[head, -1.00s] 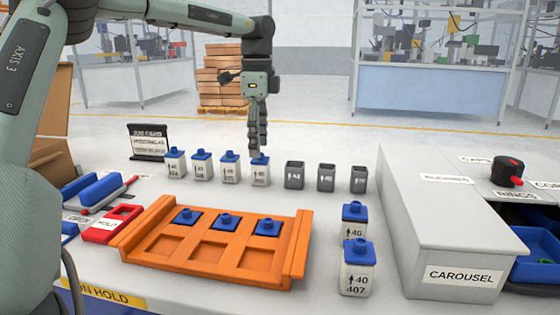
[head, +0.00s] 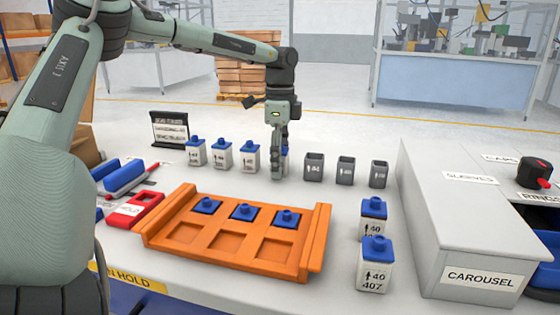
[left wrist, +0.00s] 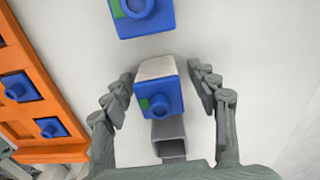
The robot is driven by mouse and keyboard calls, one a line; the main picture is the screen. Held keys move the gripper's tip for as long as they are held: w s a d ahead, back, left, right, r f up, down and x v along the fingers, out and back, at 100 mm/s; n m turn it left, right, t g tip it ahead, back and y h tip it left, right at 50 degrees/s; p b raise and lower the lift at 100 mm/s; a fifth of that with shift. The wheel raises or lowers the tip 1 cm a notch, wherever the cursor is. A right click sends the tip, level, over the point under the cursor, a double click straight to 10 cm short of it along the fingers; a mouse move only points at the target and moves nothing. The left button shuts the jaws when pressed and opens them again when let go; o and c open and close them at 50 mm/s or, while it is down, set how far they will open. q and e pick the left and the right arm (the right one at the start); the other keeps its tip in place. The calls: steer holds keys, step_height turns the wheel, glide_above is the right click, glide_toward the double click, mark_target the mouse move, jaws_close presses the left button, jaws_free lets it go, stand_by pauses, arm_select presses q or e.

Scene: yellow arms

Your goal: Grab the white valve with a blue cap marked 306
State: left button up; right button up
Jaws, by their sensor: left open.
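Several white valves with blue caps stand in a row at the back of the table, among them the left valve (head: 196,153), the second (head: 221,156) and the third (head: 249,158). The fourth valve (head: 286,155) is mostly hidden behind my left gripper (head: 277,172). In the left wrist view my left gripper (left wrist: 168,92) is open, with a finger on each side of a white valve with a blue cap (left wrist: 158,95). Its number is not readable there; I cannot tell whether it is 306. Two more such valves stand front right; the nearer one (head: 374,268) reads 407.
Grey sleeves (head: 345,170) stand right of the row; one (left wrist: 170,138) shows beside the valve in the wrist view. An orange tray (head: 318,243) with blue-capped pieces lies in front. A grey carousel box (head: 440,190) stands on the right, a black sign (head: 170,130) back left.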

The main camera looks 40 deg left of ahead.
arm_select(q)
steer(key=shift+c, duration=0.3)
steer(key=c, duration=1.2)
steer(key=shift+c, duration=0.2)
steer(key=shift+r, duration=0.1)
